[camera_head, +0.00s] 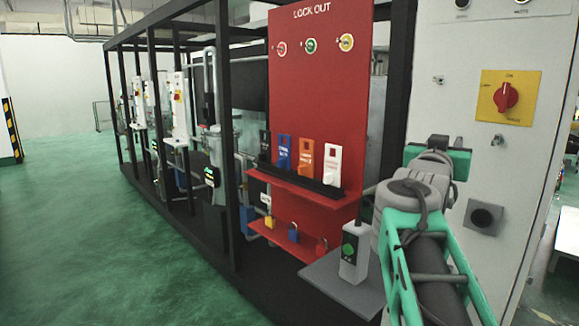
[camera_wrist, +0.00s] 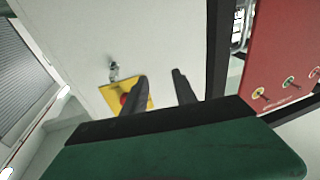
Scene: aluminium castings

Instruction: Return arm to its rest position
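My gripper (camera_wrist: 160,76) shows in the wrist view with its two dark fingers apart and nothing between them. It points towards the pale cabinet face. The yellow plate (camera_wrist: 107,93) with a red rotary knob (camera_wrist: 124,99) lies behind the left finger, partly hidden by it. In the head view my green and grey arm is raised at the lower right, in front of the grey cabinet (camera_head: 455,100). The fingers cannot be made out there. The red knob (camera_head: 506,97) on its yellow plate shows above and right of the arm.
Left of my arm stands the red lockout board (camera_head: 318,100) with tags and padlocks. A grey shelf (camera_head: 330,285) with a green-button box (camera_head: 353,252) is close beside my arm. A black frame (camera_head: 228,140) encloses the equipment. The green floor at left is clear.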

